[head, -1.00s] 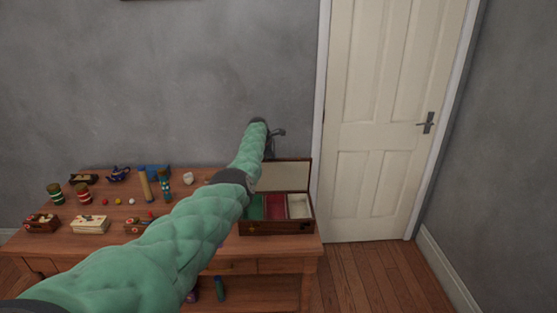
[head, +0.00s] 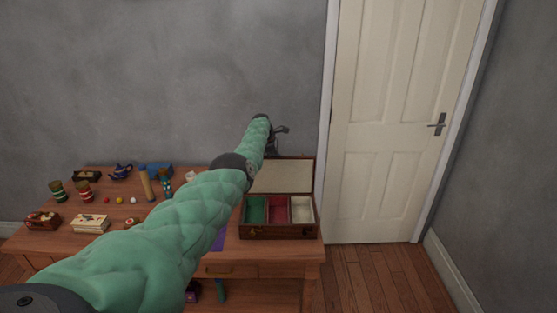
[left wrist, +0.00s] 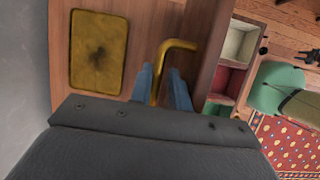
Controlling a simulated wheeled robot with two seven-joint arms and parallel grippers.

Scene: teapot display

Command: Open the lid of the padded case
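The padded case (head: 278,232) is a dark brown wooden box at the right end of the table. Its lid (head: 283,177) stands up at the back, showing a pale inner lining. Inside are green, red and white compartments, and the case also shows in the left wrist view (left wrist: 207,70). My left gripper (head: 280,133) is above and behind the raised lid. In the left wrist view its two blue fingers (left wrist: 164,82) are apart, with a bent brass-coloured bar (left wrist: 178,45) showing between them. I cannot tell whether they touch it. My right gripper is not recognisable in view.
The wooden table (head: 220,255) holds a blue teapot (head: 121,172), striped jars (head: 85,191), a white box (head: 90,223) and small balls to the left. A brass-coloured panel (left wrist: 98,50) shows beside the bar. A grey wall is behind, a white door (head: 385,130) to the right.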

